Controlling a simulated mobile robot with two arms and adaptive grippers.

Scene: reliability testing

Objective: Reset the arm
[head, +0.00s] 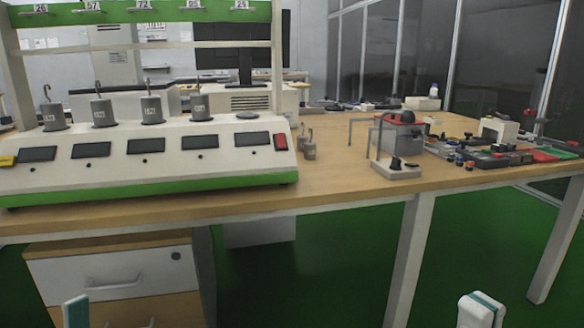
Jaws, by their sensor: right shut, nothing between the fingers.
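My right arm's end with its gripper (480,311) shows at the bottom edge, right of centre, as a white part with a teal stripe. It is in front of the table and below its top, with nothing seen in it. A teal and white part of my left arm (76,312) shows at the bottom left, in front of the drawer cabinet. Most of both arms is cut off by the lower edge of the picture. The left fingers cannot be made out.
A wooden table (340,185) spans the view. A drawer cabinet (110,270) is below. Green floor (340,270) is open between.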

